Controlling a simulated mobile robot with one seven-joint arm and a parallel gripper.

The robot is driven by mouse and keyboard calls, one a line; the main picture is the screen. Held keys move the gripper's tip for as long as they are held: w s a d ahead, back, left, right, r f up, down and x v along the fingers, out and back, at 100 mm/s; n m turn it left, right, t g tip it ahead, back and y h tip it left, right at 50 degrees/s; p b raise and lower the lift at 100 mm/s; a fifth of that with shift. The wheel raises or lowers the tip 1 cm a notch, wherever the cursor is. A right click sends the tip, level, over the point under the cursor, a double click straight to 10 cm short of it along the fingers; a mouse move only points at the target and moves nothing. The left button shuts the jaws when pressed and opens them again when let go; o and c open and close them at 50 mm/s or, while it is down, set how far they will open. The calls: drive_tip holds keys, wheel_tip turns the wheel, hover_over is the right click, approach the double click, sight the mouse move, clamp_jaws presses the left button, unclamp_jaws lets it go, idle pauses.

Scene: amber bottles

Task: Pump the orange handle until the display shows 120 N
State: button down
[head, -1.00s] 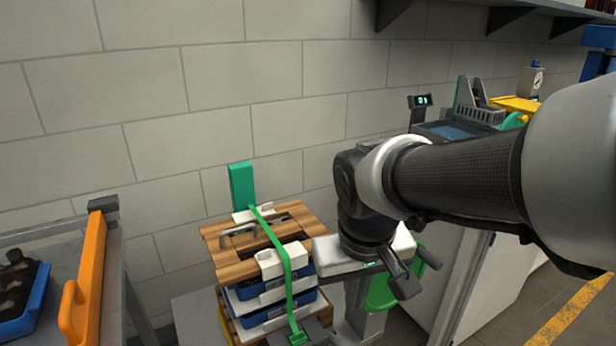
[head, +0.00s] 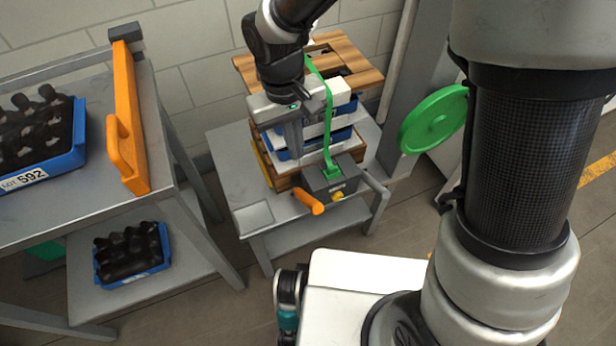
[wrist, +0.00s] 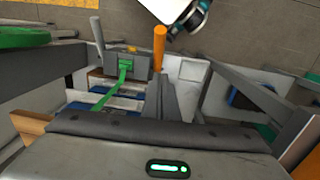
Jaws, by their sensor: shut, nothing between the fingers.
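The orange handle (head: 308,201) sticks out from the front of a grey tensioner box (head: 333,183), low at the front of a strapped stack. It also shows in the wrist view (wrist: 159,46), just beyond my fingertips. A green strap (head: 328,118) runs down over the stack into the box. My gripper (head: 294,150) points down beside the stack, shut and empty, above and behind the handle. In the wrist view its fingers (wrist: 160,82) appear close to the handle, with contact unclear. Small marks show on the box front, but I can read no force figure.
The stack of wooden boards (head: 350,68) and blue crates stands on a grey table (head: 230,170). A grey crank-like bar (head: 376,183) is right of the box. At left, a bench with an orange bar (head: 127,120) holds a blue bottle crate (head: 78,150). A green wheel (head: 433,120) is at right.

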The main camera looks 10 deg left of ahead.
drive_tip(key=b, duration=0.3)
approach(310, 199)
wheel_tip(310, 199, down, 2)
drive_tip(key=w+a, duration=0.2)
drive_tip(key=f, duration=0.1)
drive_tip(key=s+d+f, duration=0.1)
drive_tip(key=d+f, duration=0.1)
drive_tip(key=shift+s+d, duration=0.1)
drive_tip(key=shift+s, duration=0.25)
drive_tip(key=shift+s+d+f, duration=0.1)
drive_tip(key=shift+s+f, duration=0.05)
drive_tip(key=shift+d+f+b, duration=0.1)
drive_tip(key=shift+f+b, duration=0.05)
drive_tip(key=shift+b, duration=0.35)
